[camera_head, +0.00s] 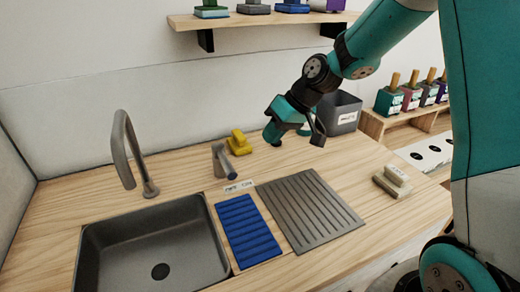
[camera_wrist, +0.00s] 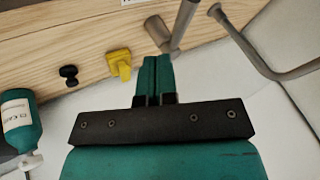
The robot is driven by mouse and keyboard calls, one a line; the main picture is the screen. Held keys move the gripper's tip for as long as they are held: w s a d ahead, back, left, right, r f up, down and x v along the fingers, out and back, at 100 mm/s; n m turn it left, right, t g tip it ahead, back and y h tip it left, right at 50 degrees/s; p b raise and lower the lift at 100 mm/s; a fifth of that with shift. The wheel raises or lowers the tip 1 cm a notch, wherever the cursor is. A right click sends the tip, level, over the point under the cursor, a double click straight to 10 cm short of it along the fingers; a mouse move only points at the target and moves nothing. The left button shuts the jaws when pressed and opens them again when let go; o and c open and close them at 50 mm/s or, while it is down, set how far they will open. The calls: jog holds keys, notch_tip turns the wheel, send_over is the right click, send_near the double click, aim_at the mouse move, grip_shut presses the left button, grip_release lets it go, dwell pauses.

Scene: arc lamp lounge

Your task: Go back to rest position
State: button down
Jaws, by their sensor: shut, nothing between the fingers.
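My gripper (camera_head: 273,136) hangs over the back of the wooden counter (camera_head: 100,190), to the right of a yellow object (camera_head: 238,142). In the wrist view its two teal fingers (camera_wrist: 155,75) are together with nothing between them. The yellow object also shows there (camera_wrist: 120,64), apart from the fingers. My teal arm reaches in from the upper right.
A grey faucet (camera_head: 126,150), dark sink (camera_head: 150,250), short grey lever (camera_head: 222,160), blue ribbed mat (camera_head: 247,230) and grey drain rack (camera_head: 310,212) occupy the counter. A grey bin (camera_head: 341,112) is behind. A teal bottle (camera_wrist: 18,120) is at left in the wrist view. A shelf (camera_head: 260,20) hangs above.

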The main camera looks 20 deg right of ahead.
jog(key=s+a+r+n+g, duration=0.1)
jog(key=s+a+r, duration=0.1)
jog(key=s, duration=0.7)
jog(key=s+a+r+n+g+h, duration=0.1)
jog(key=s+a+r, duration=0.2)
jog(key=s+a, duration=0.2)
jog(key=s+a+r+n+g, duration=0.1)
jog(key=s+a+r, duration=0.1)
jog(key=s, duration=1)
jog(key=shift+s+a+r+h, duration=0.15)
jog(key=shift+s+a+h, duration=0.2)
jog(key=shift+a, duration=0.3)
